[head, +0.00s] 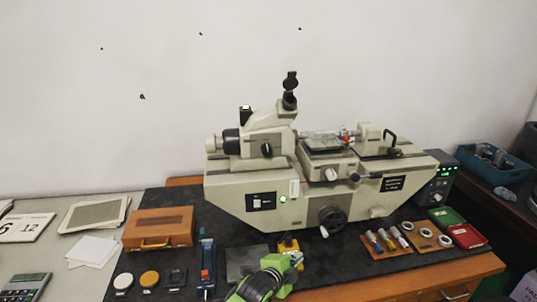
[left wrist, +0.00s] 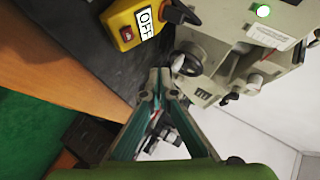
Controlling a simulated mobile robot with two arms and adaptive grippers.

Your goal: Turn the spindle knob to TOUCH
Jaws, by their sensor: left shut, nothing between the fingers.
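The pale measuring machine (head: 270,200) stands at the back of the dark mat. It carries a black knob (head: 267,150) on its left head, a smaller knob (head: 331,174) at the middle and a black handwheel (head: 332,218) low in front. I cannot tell which knob is the spindle knob; no TOUCH mark is readable. A yellow box (head: 288,245) stands before the machine. In the left wrist view the yellow box (left wrist: 122,22) shows an OFF label, a red part and a black lever. My left gripper (left wrist: 160,75) is shut and empty, near the box and handwheel (left wrist: 187,60).
A wooden case (head: 158,229) and several small items lie at the left of the mat. Bearing rings (head: 408,226) and red and green cases (head: 466,236) lie at the right. A control box (head: 436,186) with green lights stands by the machine. A blue bin (head: 495,172) is farther right.

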